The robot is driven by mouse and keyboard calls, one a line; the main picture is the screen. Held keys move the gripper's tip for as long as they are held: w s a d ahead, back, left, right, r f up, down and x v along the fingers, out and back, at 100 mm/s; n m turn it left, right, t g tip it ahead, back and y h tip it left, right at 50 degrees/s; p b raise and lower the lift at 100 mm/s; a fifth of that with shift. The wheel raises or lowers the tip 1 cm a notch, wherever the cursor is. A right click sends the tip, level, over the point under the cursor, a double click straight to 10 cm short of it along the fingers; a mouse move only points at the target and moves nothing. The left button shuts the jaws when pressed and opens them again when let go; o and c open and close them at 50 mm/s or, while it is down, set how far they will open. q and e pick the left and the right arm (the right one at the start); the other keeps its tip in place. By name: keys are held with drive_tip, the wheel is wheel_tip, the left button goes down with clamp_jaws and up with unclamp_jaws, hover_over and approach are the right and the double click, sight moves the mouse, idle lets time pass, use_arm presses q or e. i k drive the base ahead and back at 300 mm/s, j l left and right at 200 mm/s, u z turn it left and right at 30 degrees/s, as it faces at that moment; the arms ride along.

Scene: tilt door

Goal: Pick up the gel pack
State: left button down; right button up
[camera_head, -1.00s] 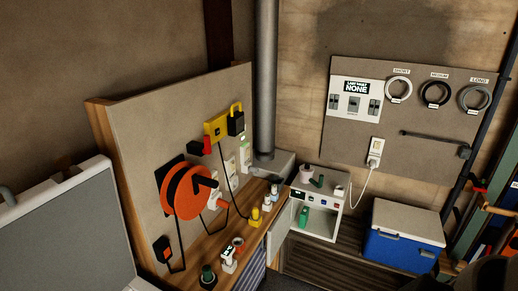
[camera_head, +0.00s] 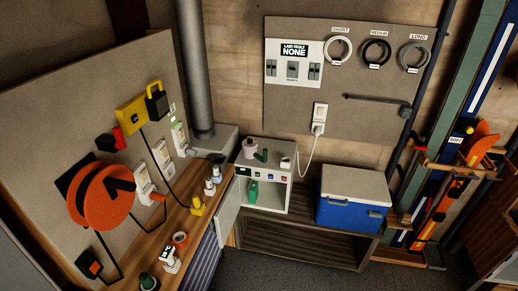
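I cannot make out a gel pack in the head view. A blue cooler (camera_head: 350,212) with a closed white lid (camera_head: 356,186) stands on a low wooden bench at the right of centre; its inside is hidden. A small white open-fronted cabinet (camera_head: 270,209) beside it holds a green bottle-like object (camera_head: 253,193). Neither of my grippers shows in this view.
A wooden workbench (camera_head: 150,244) with small bottles and devices runs along the left, below a panel with an orange cord reel (camera_head: 107,196). Skis and a rack (camera_head: 440,160) stand at the right. Dark floor (camera_head: 300,277) is open in front of the low bench (camera_head: 300,239).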

sight(254, 190)
drive_tip(key=i+l+u, duration=0.2)
drive_tip(key=i+u, duration=0.25)
drive_tip(key=i+l+u, duration=1.25)
drive_tip(key=l, duration=0.3)
drive_tip(key=k+j, duration=0.05)
drive_tip(key=k, duration=0.05)
